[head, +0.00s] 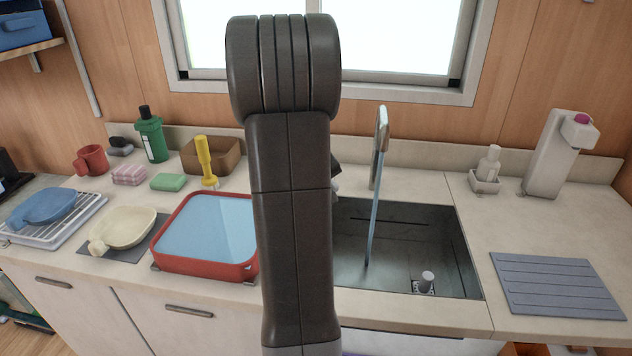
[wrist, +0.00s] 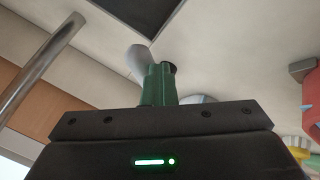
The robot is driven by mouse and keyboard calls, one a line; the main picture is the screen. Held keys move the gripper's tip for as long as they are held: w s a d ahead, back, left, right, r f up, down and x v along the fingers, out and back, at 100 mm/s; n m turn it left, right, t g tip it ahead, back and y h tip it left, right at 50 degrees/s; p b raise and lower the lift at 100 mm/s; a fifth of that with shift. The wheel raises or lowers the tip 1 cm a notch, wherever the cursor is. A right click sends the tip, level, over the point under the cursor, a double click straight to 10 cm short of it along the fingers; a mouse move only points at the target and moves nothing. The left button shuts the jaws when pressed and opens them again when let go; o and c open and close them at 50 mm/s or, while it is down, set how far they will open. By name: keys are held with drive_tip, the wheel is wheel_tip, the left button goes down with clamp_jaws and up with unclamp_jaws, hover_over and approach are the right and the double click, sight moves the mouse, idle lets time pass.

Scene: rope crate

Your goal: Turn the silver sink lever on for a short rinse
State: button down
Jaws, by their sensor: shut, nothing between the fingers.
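The silver lever (wrist: 137,58) shows in the wrist view as a pale grey curved shape right behind my fingertips. In the head view my arm hides most of it; a small pale bit (head: 335,187) shows beside the arm. My gripper (wrist: 160,72) is shut and empty, its green fingers overlapping the lever in the picture; I cannot tell whether they touch. The silver faucet (head: 381,125) stands behind the sink (head: 465,265), and its post (wrist: 38,68) is at the left in the wrist view. A thin bluish stream (head: 374,215) runs from the spout into the sink.
A red tub (head: 205,268) with a blue inside stands left of the sink. A yellow brush (head: 205,162), green sponge (head: 168,182) and green bottle (head: 150,136) stand behind it. A grey ribbed mat (head: 555,285) and tall dispenser (head: 550,160) are at the right.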

drive_tip(key=shift+w+d+r+n+y+p, duration=0.15)
drive_tip(key=shift+d+n+y+p, duration=0.55)
drive_tip(key=shift+p, duration=0.25)
drive_tip(key=shift+d, duration=0.2)
drive_tip(key=shift+w+d+p, duration=0.15)
drive_tip(key=shift+d+p, duration=0.15)
drive_tip(key=shift+p, duration=0.25)
drive_tip(key=shift+f, duration=0.2)
